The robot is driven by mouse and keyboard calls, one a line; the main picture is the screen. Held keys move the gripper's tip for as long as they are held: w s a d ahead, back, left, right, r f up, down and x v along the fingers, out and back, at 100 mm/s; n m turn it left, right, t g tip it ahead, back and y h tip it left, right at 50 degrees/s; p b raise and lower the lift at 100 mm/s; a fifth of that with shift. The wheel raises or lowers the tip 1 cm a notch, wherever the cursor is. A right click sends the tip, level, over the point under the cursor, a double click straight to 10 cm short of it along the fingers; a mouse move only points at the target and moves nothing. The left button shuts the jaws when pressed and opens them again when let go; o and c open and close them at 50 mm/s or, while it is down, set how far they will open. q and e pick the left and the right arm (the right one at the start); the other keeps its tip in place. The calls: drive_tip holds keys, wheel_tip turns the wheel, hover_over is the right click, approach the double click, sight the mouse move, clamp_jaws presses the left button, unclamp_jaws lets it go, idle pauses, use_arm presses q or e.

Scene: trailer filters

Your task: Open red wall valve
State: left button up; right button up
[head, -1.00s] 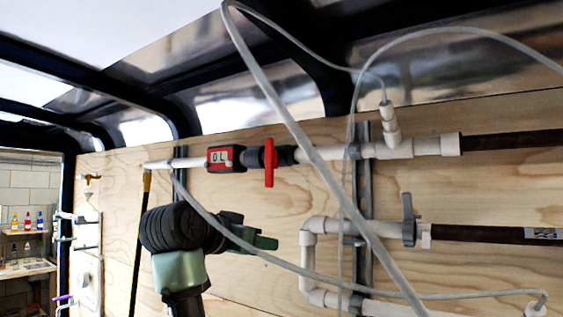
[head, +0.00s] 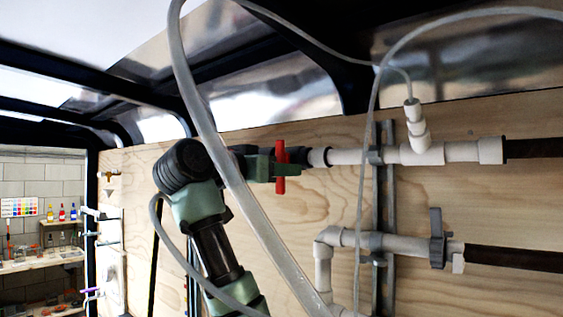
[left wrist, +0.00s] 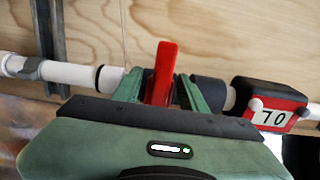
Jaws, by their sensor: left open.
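The red valve handle (head: 281,167) stands upright across the white horizontal pipe on the plywood wall. It also shows in the left wrist view (left wrist: 163,70), between my open fingers. My left gripper (head: 277,168) is at the valve, with one green finger on each side of the handle. In the left wrist view the gripper (left wrist: 160,90) shows a small gap between the handle and the right finger; whether the left finger touches is unclear. My right gripper is not in view.
A pale hose (head: 235,175) hangs across the foreground in front of my left arm. A lower pipe with a grey valve handle (head: 437,238) runs below on the right. A metal strut (head: 384,215) holds the pipes to the wall.

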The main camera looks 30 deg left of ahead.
use_arm(q)
clamp_jaws()
drive_tip(key=shift+a, duration=0.1)
idle(1.4)
